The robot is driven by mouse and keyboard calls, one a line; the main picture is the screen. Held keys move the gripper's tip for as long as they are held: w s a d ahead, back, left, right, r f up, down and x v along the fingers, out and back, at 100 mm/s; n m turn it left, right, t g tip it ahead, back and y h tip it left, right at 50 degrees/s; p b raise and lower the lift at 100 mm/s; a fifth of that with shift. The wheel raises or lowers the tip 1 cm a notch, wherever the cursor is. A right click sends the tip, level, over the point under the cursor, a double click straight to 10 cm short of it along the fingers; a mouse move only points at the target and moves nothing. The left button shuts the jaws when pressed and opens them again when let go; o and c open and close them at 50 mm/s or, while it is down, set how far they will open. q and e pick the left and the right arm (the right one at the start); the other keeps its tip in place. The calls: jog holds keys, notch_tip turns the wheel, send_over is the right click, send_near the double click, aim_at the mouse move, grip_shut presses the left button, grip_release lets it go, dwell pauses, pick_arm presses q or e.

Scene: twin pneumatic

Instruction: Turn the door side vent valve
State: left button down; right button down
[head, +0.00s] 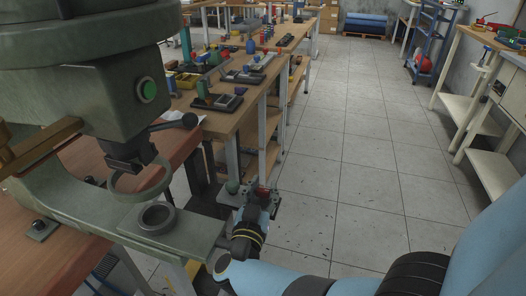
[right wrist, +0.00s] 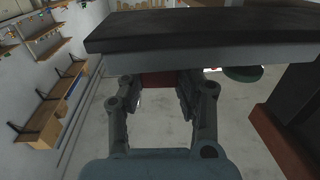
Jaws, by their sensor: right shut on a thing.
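The green-grey press (head: 70,100) fills the left of the head view. A small red part (head: 263,190), apparently the vent valve's handle, shows at the end of its base. My right gripper (head: 257,196) reaches up to it from below and is shut on it. In the right wrist view my two fingers (right wrist: 157,92) stand on either side of a dull red piece (right wrist: 157,79), just under a dark plate (right wrist: 200,32). The plate hides much of the valve. The valve's turned angle cannot be told. My left gripper is not in view.
The press has a green button (head: 148,90) and a black ball lever (head: 188,121). A wooden workbench (head: 240,118) with parts stands behind. The tiled floor (head: 350,150) to the right is clear.

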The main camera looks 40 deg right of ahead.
jog(key=shift+m+g+h, duration=0.5)
jog(key=shift+g, duration=0.4)
jog(key=c, duration=0.9)
grip_release()
